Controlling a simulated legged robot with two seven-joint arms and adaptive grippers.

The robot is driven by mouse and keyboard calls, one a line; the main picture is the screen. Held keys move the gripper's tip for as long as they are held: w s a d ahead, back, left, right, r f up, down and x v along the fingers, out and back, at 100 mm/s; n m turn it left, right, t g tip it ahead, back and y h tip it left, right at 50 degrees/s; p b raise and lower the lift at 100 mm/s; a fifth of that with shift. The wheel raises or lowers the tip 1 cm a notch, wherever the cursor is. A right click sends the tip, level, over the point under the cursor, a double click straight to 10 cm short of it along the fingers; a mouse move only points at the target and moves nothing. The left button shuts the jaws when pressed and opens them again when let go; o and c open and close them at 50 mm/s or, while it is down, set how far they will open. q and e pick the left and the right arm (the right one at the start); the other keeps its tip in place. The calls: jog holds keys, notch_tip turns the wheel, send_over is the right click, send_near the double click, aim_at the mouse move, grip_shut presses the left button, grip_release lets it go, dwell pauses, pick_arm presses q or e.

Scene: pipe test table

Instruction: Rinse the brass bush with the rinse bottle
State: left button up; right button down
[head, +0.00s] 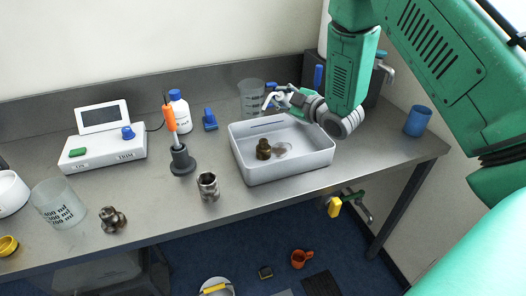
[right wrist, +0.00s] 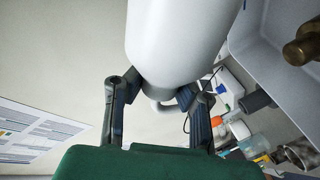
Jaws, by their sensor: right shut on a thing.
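The brass bush (head: 263,149) stands in the white tray (head: 316,163), beside a small pale round patch (head: 283,148) on the tray floor. In the right wrist view the bush (right wrist: 303,47) shows at the upper right edge. My right gripper (head: 277,98) is above the tray's back edge. In the right wrist view, my right gripper (right wrist: 162,98) is shut on a smooth white body, which I take as the rinse bottle (right wrist: 182,38), with a bent white spout. Whether liquid flows out cannot be seen. My left gripper is not in view.
Behind the tray stand a clear beaker (head: 251,98) and a white bottle with a blue cap (head: 179,112). An orange-handled tool in a grey stand (head: 182,160) and a metal fitting (head: 208,187) are to the left. A blue cup (head: 417,121) stands at right.

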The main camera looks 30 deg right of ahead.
dwell(0.5)
jog(key=shift+f, duration=0.2)
dwell(0.5)
jog(key=shift+a+f+n+b, duration=0.15)
jog(key=shift+f+n+b, duration=0.1)
jog(key=shift+n+b, duration=0.25)
jog(key=shift+f+b, duration=0.3)
jog(key=shift+b, duration=0.05)
dwell(0.9)
jog(key=shift+a+f+n+b, duration=0.15)
jog(key=shift+f+n+b, duration=0.2)
jog(key=shift+n, duration=0.15)
jog(key=shift+r, duration=0.1)
